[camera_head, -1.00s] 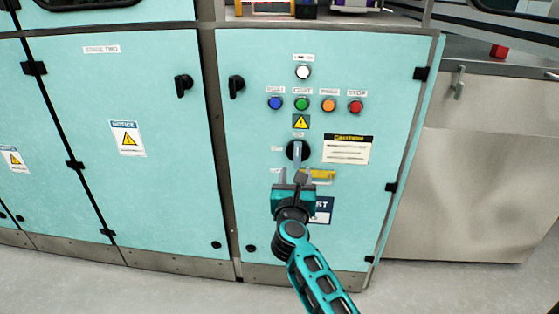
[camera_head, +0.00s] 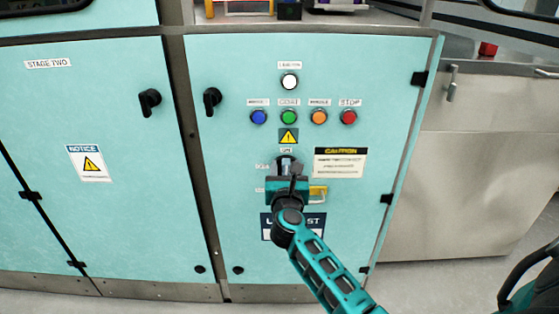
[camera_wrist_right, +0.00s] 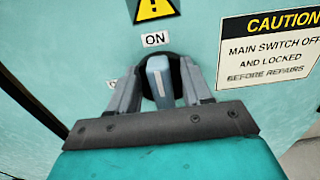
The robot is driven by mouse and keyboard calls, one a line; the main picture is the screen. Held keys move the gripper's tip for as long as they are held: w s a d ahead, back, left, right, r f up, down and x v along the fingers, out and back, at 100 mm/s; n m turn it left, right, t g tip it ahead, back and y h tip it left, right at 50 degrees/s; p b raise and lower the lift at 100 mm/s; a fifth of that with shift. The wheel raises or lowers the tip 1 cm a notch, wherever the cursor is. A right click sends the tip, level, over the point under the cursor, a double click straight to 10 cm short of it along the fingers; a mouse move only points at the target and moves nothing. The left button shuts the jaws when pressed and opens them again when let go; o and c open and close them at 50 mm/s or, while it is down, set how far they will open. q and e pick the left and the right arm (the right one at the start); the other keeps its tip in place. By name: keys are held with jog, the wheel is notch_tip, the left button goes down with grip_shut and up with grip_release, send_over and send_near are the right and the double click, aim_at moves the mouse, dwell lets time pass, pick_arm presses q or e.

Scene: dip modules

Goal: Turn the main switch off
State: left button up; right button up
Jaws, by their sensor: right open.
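The main switch (camera_wrist_right: 159,82) is a grey lever on a round black base. Its lever stands upright, with its top toward the ON label (camera_wrist_right: 155,39). In the head view the switch (camera_head: 287,160) is partly hidden by my right gripper (camera_head: 286,168). In the wrist view my right gripper (camera_wrist_right: 160,72) is open, with one finger on each side of the lever. Small gaps seem to show between the fingers and the lever; contact is hard to tell. Another label left of the switch is mostly hidden by a finger. My left gripper is not in view.
Above the switch are a yellow warning sign (camera_head: 288,136), blue, green, orange and red buttons (camera_head: 349,117), and a white lamp (camera_head: 289,82). A caution sign (camera_head: 340,163) is to its right. A yellow part (camera_head: 319,193) sticks out just below right. Black door handles (camera_head: 211,101) are left.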

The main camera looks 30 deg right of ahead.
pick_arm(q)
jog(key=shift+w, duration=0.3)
pick_arm(e)
jog(key=shift+w+d, duration=0.2)
jog(key=shift+w, duration=0.1)
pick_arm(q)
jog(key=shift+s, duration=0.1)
pick_arm(e)
jog(key=shift+c, duration=0.7)
grip_shut()
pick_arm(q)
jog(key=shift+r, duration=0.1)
